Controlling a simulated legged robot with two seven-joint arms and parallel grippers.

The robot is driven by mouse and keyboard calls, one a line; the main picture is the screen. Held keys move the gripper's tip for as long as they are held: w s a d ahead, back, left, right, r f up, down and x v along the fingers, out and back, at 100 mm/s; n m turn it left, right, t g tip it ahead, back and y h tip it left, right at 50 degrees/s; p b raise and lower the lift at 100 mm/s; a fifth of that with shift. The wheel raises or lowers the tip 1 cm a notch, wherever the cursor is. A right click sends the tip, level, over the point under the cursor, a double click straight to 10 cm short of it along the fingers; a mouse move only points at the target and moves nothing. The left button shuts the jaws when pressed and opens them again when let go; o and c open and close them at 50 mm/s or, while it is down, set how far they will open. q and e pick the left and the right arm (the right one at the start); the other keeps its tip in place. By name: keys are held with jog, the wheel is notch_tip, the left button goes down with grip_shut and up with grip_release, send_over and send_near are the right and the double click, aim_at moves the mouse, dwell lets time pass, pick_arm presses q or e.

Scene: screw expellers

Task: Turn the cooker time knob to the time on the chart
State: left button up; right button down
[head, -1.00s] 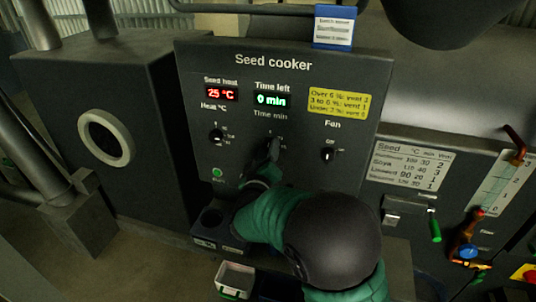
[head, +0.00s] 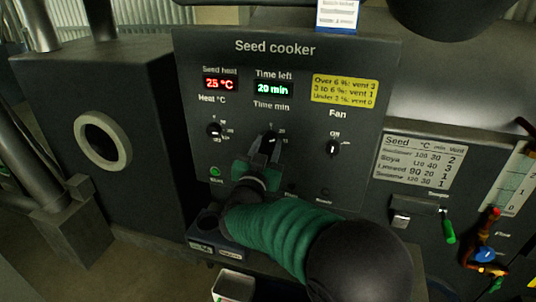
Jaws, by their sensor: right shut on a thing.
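The dark time knob (head: 271,137) sits under the "Time min" label in the middle of the seed cooker panel (head: 235,180). My right gripper (head: 266,148) is shut on this knob, its fingers hiding part of it. The time display (head: 272,88) reads 20 min in green. The seed chart (head: 420,162) on the right lists seeds with °C, min and vent columns; the linseed row reads 90, 20, 1. A blue-edged card (head: 337,15) at the top is too small to read and partly cut off. My left gripper is out of view.
The heat knob (head: 214,130) is left of the time knob and the fan knob (head: 332,148) is right of it. The heat display (head: 220,83) reads 25 °C. A green-handled lever (head: 448,230) stands at right. A pale container (head: 235,285) is below the panel.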

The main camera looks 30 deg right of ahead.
jog(key=m+b, duration=0.1)
jog(key=m, duration=0.1)
jog(key=m+b, duration=0.1)
jog(key=shift+w+a+f+m+b, duration=0.1)
jog(key=shift+a+f+m+b, duration=0.05)
jog(key=shift+f+m+b, duration=0.25)
jog(key=shift+r+m+g+h+b, duration=0.15)
jog(key=shift+m+g+h+b, duration=0.2)
jog(key=shift+m+b, duration=1)
jog(key=shift+m, duration=0.55)
jog(key=shift+p, duration=0.3)
jog(key=c, duration=0.9)
grip_release()
jog(key=shift+w+r, duration=0.1)
jog(key=shift+r, duration=0.1)
jog(key=v, duration=1.7)
jog(key=shift+w, duration=0.1)
